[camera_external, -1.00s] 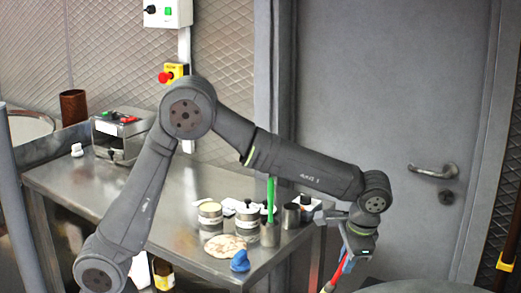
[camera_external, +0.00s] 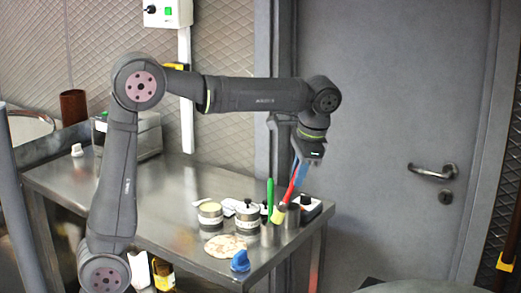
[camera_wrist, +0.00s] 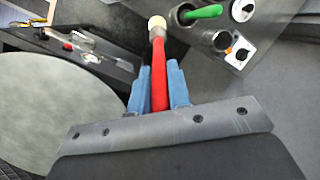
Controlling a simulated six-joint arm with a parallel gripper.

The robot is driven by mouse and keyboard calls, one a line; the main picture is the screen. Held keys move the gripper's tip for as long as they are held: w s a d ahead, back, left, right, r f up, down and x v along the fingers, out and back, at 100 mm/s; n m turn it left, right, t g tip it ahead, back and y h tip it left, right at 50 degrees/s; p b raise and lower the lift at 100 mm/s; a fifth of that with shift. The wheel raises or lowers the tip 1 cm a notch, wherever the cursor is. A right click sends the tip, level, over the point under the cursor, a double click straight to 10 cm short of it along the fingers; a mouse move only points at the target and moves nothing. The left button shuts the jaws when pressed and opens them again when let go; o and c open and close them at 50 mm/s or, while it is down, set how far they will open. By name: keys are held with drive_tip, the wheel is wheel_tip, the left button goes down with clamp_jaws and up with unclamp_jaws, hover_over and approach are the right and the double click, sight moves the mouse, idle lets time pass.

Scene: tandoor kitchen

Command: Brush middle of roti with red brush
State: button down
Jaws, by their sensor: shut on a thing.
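The red brush (camera_external: 291,188) hangs tilted from my gripper (camera_external: 298,168), its pale bristles (camera_external: 278,214) pointing down and left. In the wrist view my gripper (camera_wrist: 161,90) has its blue fingers shut on the red handle (camera_wrist: 159,72), and the bristle end (camera_wrist: 157,23) points away. The roti (camera_external: 226,246), flat, pale and brown-spotted, lies on the metal table near its front edge. The brush is above and to the right of it in the external view, apart from it. The roti does not show in the wrist view.
A metal cup with a green brush (camera_external: 270,192) stands right of the roti, close to the red brush in the picture. Tins (camera_external: 210,215) stand behind the roti, and a blue object (camera_external: 240,261) lies in front.

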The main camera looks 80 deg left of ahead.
drive_tip(key=s+a+r, duration=0.2)
drive_tip(key=s+a, duration=0.8)
drive_tip(key=a, duration=0.2)
drive_tip(key=shift+h, duration=0.5)
drive_tip(key=shift+w+d+x, duration=0.1)
drive_tip(key=shift+x, duration=0.75)
drive_tip(key=shift+w+d+x, duration=0.1)
drive_tip(key=shift+d+x, duration=0.05)
drive_tip(key=shift+x, duration=0.7)
drive_tip(key=shift+w+d+x, duration=0.1)
drive_tip(key=shift+w+x, duration=0.05)
drive_tip(key=shift+x, duration=0.7)
drive_tip(key=shift+w+d+x, duration=0.3)
drive_tip(key=shift+w+x, duration=0.4)
drive_tip(key=shift+x, duration=2.9)
drive_tip(key=shift+s+d, duration=2.8)
drive_tip(key=shift+s, duration=0.05)
drive_tip(key=shift+w+a, duration=2.5)
drive_tip(key=shift+w, duration=0.6)
drive_tip(key=shift+s+d, duration=2.4)
drive_tip(key=shift+d, duration=0.6)
drive_tip(key=s+v, duration=0.1)
drive_tip(key=v, duration=0.6)
drive_tip(key=shift+s+a+r, duration=0.2)
drive_tip(key=shift+a+r, duration=0.05)
drive_tip(key=shift+r, duration=0.2)
